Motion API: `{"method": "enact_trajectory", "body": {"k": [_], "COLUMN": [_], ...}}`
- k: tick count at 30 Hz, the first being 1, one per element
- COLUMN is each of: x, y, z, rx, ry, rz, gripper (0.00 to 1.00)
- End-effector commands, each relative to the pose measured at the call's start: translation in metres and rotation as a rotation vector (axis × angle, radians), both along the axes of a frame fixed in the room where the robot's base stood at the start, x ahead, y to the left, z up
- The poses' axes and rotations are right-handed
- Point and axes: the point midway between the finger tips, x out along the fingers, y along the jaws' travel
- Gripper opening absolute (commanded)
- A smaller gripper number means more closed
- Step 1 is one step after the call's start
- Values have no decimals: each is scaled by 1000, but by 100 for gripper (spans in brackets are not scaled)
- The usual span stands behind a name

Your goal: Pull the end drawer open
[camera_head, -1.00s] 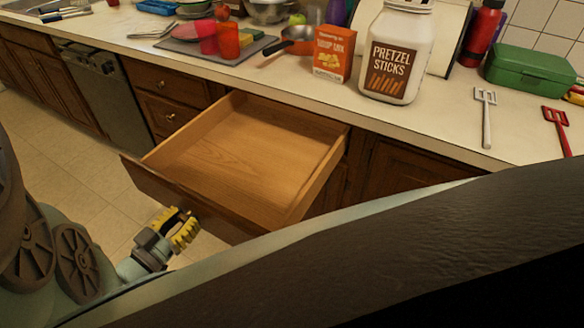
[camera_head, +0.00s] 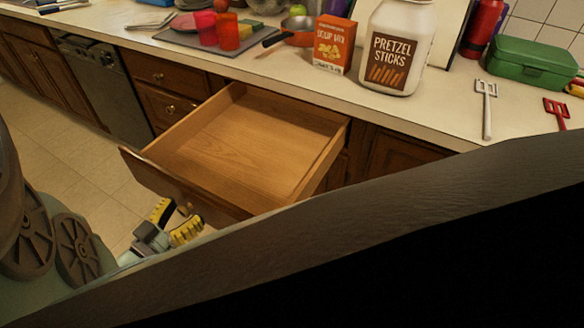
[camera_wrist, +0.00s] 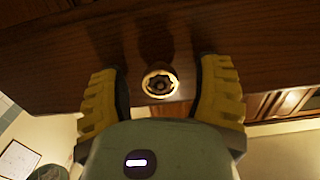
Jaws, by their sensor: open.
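The end drawer (camera_head: 235,150) stands pulled far out from the cabinet, and its wooden inside is empty. Its dark front panel (camera_wrist: 160,30) fills the top of the wrist view. A round brass knob (camera_wrist: 160,84) on that panel sits between my two yellow fingers. My gripper (camera_head: 180,222) is open at the outer side of the drawer front, with a finger on each side of the knob and visible gaps to it. In the head view the drawer front partly shows and its lower right part is hidden behind my own body.
More closed drawers (camera_head: 165,105) and a dishwasher (camera_head: 112,90) are to the left. Tiled floor (camera_head: 75,170) is clear at left.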

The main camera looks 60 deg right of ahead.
Motion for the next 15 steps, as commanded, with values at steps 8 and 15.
{"method": "enact_trajectory", "body": {"k": [8, 15], "x": [-2, -1], "y": [26, 49], "z": [0, 1], "rx": [3, -1], "ry": [4, -2], "rz": [4, 10], "gripper": [65, 65]}}
